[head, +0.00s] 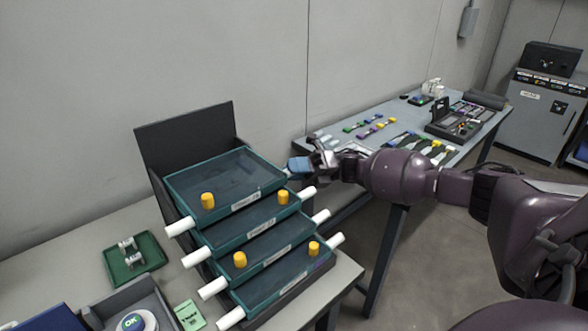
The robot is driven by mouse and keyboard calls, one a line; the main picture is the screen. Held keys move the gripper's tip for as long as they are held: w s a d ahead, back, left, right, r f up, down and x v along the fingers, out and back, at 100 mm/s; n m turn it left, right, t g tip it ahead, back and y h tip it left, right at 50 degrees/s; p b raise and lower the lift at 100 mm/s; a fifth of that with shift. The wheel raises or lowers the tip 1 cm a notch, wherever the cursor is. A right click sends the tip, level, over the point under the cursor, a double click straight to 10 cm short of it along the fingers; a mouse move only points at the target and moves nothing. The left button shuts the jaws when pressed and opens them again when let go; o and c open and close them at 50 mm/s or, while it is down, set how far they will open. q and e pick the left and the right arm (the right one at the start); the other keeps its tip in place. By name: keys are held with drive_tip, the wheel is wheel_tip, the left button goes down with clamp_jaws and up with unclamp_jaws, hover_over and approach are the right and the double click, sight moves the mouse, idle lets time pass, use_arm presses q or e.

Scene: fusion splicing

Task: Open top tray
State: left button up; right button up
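The top tray (187,187) is a shallow teal tray with a clear or dark inside, uppermost in a tilted, stepped stack on the left table. An orange knob (207,201) and a pale label are at its front edge. Its left white handle (180,227) shows; its right-hand handle is not visible behind my gripper. My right gripper (301,166) is at the top tray's right front corner, with a blue finger part close to or touching it. Whether it grips a handle cannot be told. My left gripper is not in view.
Lower trays (250,222) with white handles step down and forward under the top tray. A dark upright panel (188,138) stands behind. A green dish (134,258) is left of the stack. A second table (345,136) with colored items and a splicing device is behind my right arm.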

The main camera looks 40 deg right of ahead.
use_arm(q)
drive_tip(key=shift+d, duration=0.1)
use_arm(e)
clamp_jaws()
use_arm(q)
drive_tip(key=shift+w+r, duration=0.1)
use_arm(e)
drive_tip(key=shift+r, duration=0.1)
